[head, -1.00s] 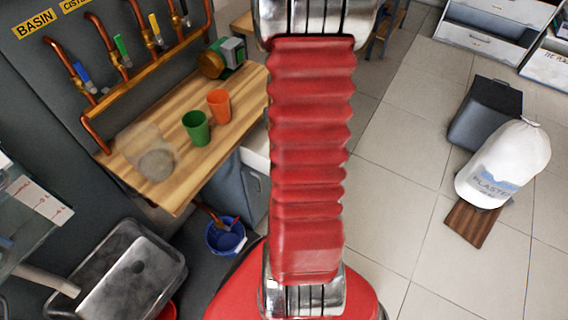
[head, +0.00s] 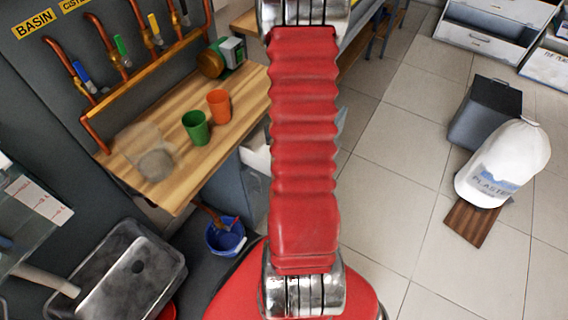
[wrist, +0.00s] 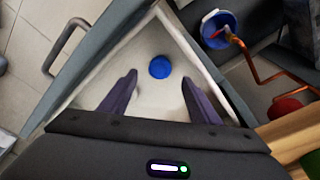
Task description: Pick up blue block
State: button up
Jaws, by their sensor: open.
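A round-looking blue block (wrist: 159,67) lies on the white floor of an open drawer (wrist: 146,35) in the wrist view. My gripper (wrist: 159,80) is open, with its two dark purple fingers apart and pointing into the drawer. The block shows between and just beyond the fingertips, and nothing is between the fingers. I cannot tell how high the fingertips are above it. In the head view, only part of the drawer (head: 257,157) shows beside my red arm. The block and my gripper are out of sight there.
The drawer's walls surround the block. A blue bucket (wrist: 216,29) with copper pipe stands close by, and it shows in the head view (head: 226,238). A wooden worktop (head: 178,180) holds a green cup (head: 196,128) and an orange cup (head: 219,103).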

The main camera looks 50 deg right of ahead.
jog(key=shift+f, duration=0.15)
jog(key=shift+w+d+f, duration=0.15)
jog(key=shift+f, duration=1.1)
jog(key=shift+w+d+f, duration=0.1)
jog(key=shift+d+f, duration=0.05)
jog(key=shift+f, duration=1.05)
jog(key=c, duration=1.2)
jog(key=shift+o, duration=0.2)
notch_tip(320, 180, up, 10)
jog(key=shift+r, duration=0.1)
